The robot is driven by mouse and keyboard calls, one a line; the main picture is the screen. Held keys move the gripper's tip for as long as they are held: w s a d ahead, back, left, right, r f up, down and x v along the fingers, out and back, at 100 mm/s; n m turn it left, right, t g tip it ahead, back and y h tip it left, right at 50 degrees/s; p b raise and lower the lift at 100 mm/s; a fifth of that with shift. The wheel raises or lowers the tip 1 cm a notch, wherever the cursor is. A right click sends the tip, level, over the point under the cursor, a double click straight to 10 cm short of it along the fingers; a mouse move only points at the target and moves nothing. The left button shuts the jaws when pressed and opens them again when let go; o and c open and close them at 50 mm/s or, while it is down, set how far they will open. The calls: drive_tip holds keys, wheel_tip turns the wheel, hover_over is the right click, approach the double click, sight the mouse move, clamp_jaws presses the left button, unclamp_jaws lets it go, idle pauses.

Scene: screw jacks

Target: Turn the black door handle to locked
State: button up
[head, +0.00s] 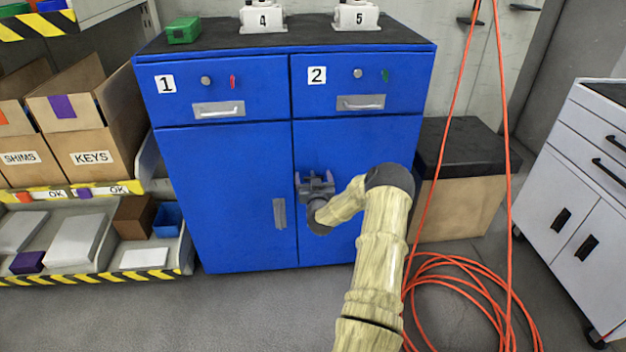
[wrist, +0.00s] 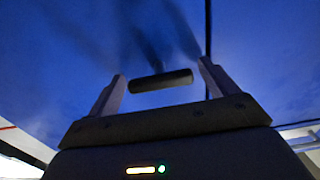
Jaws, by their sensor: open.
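The black door handle (wrist: 160,81) shows in the wrist view as a short dark bar in front of the blue door, slightly tilted, its right end higher. My gripper (wrist: 161,70) is open, with one finger on each side of the bar; a gap shows at each end and it is not gripped. In the head view my gripper (head: 316,182) is in front of the blue cabinet (head: 225,180), near the seam between its two lower doors. There my gripper and arm hide the black handle.
A grey vertical pull (head: 279,213) is on the left door. Drawers 1 and 2 have silver pulls (head: 219,109) above. An orange hose (head: 460,285) hangs and coils on the floor to the right. A shelf with boxes (head: 95,150) stands left, a grey tool cabinet (head: 580,200) right.

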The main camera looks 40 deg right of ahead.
drive_tip(key=shift+c, duration=0.4)
drive_tip(key=c, duration=0.9)
